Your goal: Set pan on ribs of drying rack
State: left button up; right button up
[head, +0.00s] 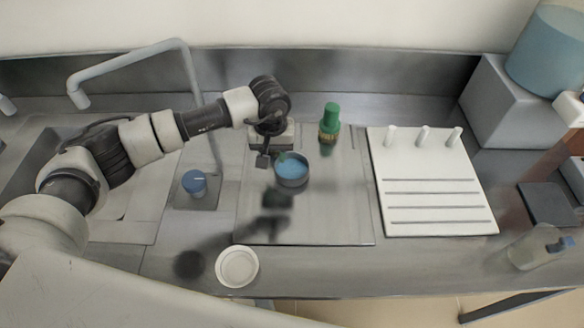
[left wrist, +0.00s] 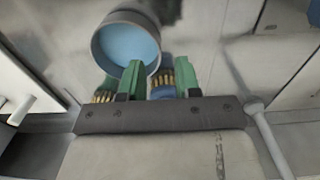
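The small round pan (head: 292,172), grey with a blue inside, appears to stand upright on the mat in front of me. In the left wrist view, the pan (left wrist: 128,45) is at the upper left, partly hidden by a fingertip. My left gripper (head: 272,156) is just left of and above the pan. Whether a finger touches the rim is unclear. The white drying rack (head: 382,160) lies to the right, with several grey ribs across it and pegs at its back. My right gripper is out of view.
A green-topped bottle (head: 329,122) stands behind the pan, between it and the rack. A white bowl (head: 238,267) is near the front edge. A blue-topped item (head: 194,183) is at left. The mat (head: 330,215) is clear in front.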

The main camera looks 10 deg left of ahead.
aim_at(292, 170)
pick_arm(q)
notch_tip(292, 170, down, 4)
jog(key=shift+w+r+p, duration=0.15)
jog(key=shift+p, duration=0.55)
jog(key=shift+f, duration=0.3)
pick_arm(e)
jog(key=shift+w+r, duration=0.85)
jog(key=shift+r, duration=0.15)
pick_arm(q)
jog(key=shift+c, duration=0.3)
jog(key=c, duration=0.5)
grip_shut()
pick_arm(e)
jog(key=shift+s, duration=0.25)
